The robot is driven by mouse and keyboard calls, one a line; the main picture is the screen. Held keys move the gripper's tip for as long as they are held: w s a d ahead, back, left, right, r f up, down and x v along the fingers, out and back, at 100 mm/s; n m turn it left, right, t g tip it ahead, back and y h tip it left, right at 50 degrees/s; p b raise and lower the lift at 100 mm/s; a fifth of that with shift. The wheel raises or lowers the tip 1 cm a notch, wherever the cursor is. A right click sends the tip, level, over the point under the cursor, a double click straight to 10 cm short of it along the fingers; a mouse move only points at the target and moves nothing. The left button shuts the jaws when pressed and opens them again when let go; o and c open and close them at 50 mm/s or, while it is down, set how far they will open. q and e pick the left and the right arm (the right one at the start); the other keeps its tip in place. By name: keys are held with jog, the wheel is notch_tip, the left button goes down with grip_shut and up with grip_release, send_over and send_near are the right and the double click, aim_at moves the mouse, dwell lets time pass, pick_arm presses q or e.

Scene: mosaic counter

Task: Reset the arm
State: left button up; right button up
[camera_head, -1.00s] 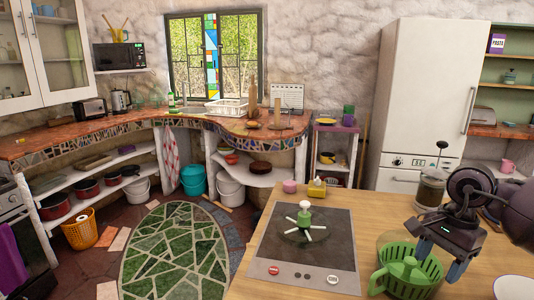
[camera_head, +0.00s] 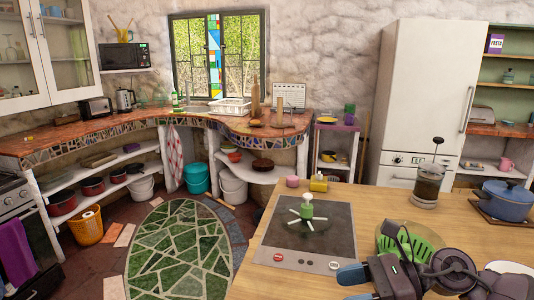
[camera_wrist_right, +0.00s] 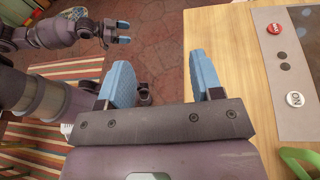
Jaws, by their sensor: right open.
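My right gripper (camera_head: 356,286) is at the near edge of the wooden counter in the head view, pointing left. Its two blue-tipped fingers stand apart. In the right wrist view the right gripper (camera_wrist_right: 162,68) is empty, with floor and the counter's edge beyond it. My left gripper (camera_wrist_right: 123,31) shows at the upper left of the right wrist view, out over the floor. Its blue fingertips look apart with nothing between them. The left arm does not show in the head view.
A French press (camera_head: 428,185) and a blue pot (camera_head: 506,199) stand farther back. Floor left of the counter is open.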

jog(key=s+d+f+n+t+h, duration=0.15)
jog(key=d+n+t+h, duration=0.3)
jog(key=n, duration=0.65)
jog(key=d+f+n+t+h, duration=0.3)
jog(key=n+t+h, duration=0.25)
jog(key=n, duration=0.55)
jog(key=s+d+f+n+t+h, duration=0.15)
jog(key=d+n+t+h, duration=0.3)
jog(key=n, duration=0.65)
jog(key=s+d+f+m+g+h, duration=0.1)
jog(key=s+f+m+g, duration=0.6)
jog(key=s, duration=0.4)
jog(key=s+f+m+g, duration=0.6)
jog(key=s+f, duration=0.2)
jog(key=s, duration=0.3)
jog(key=w+f+n+t, duration=0.1)
jog(key=w+f+t, duration=0.7)
jog(key=f, duration=0.1)
jog(key=shift+f+y, duration=0.25)
jog(key=shift+y, duration=0.1)
